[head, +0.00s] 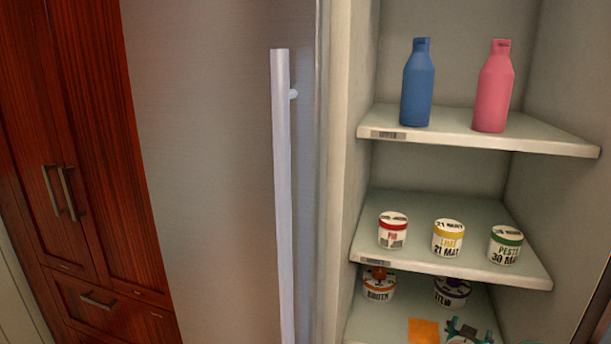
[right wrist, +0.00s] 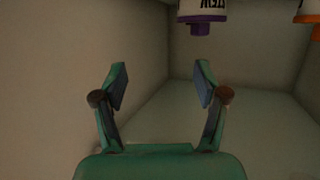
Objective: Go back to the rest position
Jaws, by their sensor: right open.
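My right gripper (head: 468,328) shows at the bottom edge of the head view, in front of the lower shelf. In the right wrist view my right gripper (right wrist: 162,82) is open, with nothing between its fingers. That view appears upside down. A tub with a purple lid (head: 453,292), labelled STEW, stands behind the gripper; it also shows at the top of the right wrist view (right wrist: 203,12). A tub with an orange lid (head: 379,290) stands to its left. Both are apart from the fingers. My left gripper is not in view.
The upper shelf (head: 470,137) holds a blue bottle (head: 417,88) and a pink bottle (head: 493,88). The middle shelf (head: 440,268) holds tubs with red (head: 393,231), yellow (head: 448,240) and green (head: 505,246) lids. A flat orange piece (head: 423,331) is low in front. A door handle (head: 282,190) stands left.

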